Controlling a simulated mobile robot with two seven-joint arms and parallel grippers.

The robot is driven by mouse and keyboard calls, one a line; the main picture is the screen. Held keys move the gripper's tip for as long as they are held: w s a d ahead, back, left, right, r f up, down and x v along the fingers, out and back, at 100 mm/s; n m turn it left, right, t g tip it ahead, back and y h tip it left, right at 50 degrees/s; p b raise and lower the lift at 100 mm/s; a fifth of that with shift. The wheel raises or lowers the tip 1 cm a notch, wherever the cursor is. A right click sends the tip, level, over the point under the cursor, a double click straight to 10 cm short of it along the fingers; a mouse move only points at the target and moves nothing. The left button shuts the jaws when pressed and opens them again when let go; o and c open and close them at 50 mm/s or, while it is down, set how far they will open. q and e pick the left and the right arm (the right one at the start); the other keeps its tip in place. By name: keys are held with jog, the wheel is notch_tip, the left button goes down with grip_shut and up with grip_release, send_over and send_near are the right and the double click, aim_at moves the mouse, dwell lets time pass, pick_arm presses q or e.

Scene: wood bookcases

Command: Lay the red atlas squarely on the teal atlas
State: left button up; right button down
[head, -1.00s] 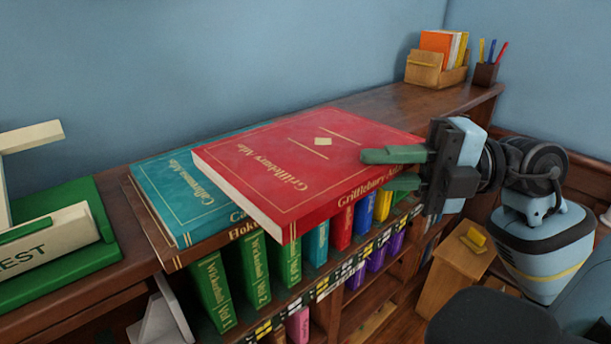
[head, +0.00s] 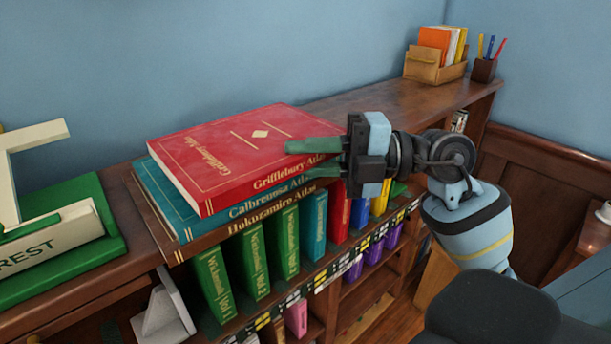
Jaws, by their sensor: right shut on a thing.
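The red atlas (head: 235,150), "Grifflebury Atlas", lies flat over the teal atlas (head: 165,203), its edges running nearly parallel to it. A teal strip shows along the left edge, and the teal spine shows just below the red one. I cannot tell whether the two covers touch all over. The teal atlas lies on a brown atlas (head: 163,238) on the bookcase top. My right gripper (head: 312,160) is shut on the right end of the red atlas, one green finger above the cover and one below. The lower finger is partly hidden. My left gripper is out of view.
A green-based stand marked "REST" (head: 100,200) with a cream arm is at the left. Green workbooks (head: 250,255) and other books fill the shelf below. A wooden file box (head: 425,65) and a pen cup (head: 484,70) stand at the far right. The bookcase top between is clear.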

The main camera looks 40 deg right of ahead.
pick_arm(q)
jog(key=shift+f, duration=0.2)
pick_arm(e)
jog(key=shift+w+a+f, duration=0.1)
jog(key=shift+w+f, duration=0.05)
jog(key=shift+f, duration=1.5)
jog(key=shift+f, duration=0.15)
jog(key=c, duration=1.3)
grip_release()
jog(key=shift+f, duration=0.1)
jog(key=shift+r, duration=0.2)
jog(key=shift+s+d+f+b, duration=0.15)
jog(key=shift+s+d+b, duration=0.05)
jog(key=shift+d+b, duration=0.15)
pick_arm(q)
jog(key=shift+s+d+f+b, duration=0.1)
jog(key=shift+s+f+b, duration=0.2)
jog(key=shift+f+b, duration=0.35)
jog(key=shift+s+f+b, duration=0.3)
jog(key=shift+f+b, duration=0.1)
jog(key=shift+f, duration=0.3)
pick_arm(e)
jog(key=shift+v, duration=5.6)
